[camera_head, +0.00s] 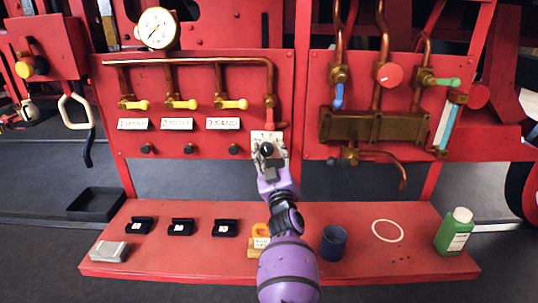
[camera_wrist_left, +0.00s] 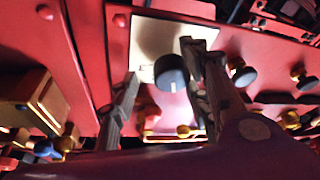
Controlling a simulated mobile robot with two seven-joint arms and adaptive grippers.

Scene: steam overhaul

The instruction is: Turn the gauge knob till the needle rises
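The gauge (camera_head: 157,28) is a round white dial in a brass rim at the top left of the red panel. Its needle is too small to read surely. The gauge knob (camera_wrist_left: 172,72) is round and black with a white mark, in front of a pale plate; it also shows in the head view (camera_head: 267,149) at the gripper's tip. My left gripper (camera_head: 268,148), on a purple arm, is at this knob. In the left wrist view its fingers (camera_wrist_left: 160,62) stand apart on either side of the knob, with a gap on the left; contact on the right is unclear. My right gripper is out of view.
Copper pipes with yellow valve handles (camera_head: 181,104) run left of the knob. A brass manifold (camera_head: 372,125) is to the right. The red shelf (camera_head: 330,274) below holds black blocks, an orange padlock-like item, a blue cup (camera_head: 334,243) and a green bottle (camera_head: 455,233).

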